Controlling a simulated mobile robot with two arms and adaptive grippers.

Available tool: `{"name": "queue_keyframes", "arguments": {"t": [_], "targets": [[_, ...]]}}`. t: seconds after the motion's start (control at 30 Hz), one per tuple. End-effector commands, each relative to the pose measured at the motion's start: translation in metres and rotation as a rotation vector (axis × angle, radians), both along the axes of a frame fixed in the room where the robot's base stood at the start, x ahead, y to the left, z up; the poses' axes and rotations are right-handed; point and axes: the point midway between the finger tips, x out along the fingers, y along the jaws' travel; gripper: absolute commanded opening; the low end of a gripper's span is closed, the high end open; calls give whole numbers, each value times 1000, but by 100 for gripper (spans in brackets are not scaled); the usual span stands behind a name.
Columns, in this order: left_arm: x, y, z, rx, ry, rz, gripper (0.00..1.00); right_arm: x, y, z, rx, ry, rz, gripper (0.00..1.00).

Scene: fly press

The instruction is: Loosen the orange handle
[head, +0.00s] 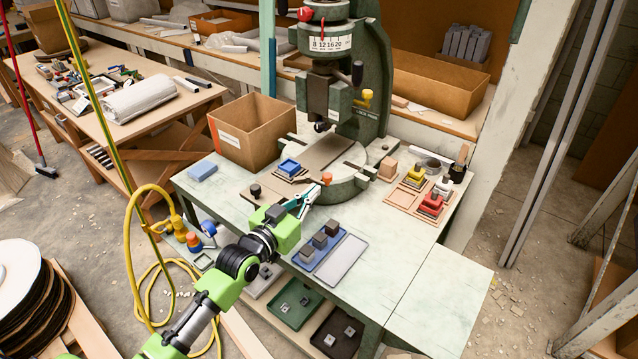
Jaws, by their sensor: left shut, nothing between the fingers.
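The orange handle (326,178) is a small knob at the front edge of the green press's round base (347,190). My left gripper (314,190) reaches in from the lower left over the table. Its fingers are shut and empty, with their tips just below and left of the orange handle. I cannot tell whether the tips touch it. The handle's lower part is partly hidden. My right gripper is out of view.
The press column (370,70) rises behind the handle. A blue tray with grey blocks (320,241) lies in front, and a blue square part (289,167) sits to the left. A cardboard box (252,130) stands back left. Red and yellow parts (431,204) lie right. The front-right tabletop is clear.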

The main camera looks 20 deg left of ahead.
Motion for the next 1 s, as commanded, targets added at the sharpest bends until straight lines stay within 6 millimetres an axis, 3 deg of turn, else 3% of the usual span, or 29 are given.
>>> {"name": "queue_keyframes", "arguments": {"t": [0.23,0.77,1.0], "targets": [[28,-7,-1,0,-1,0,0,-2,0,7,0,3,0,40],[36,-10,-2,0,0,0,0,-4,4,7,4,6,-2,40],[55,-26,-2,0,-2,0,0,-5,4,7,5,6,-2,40]]}}
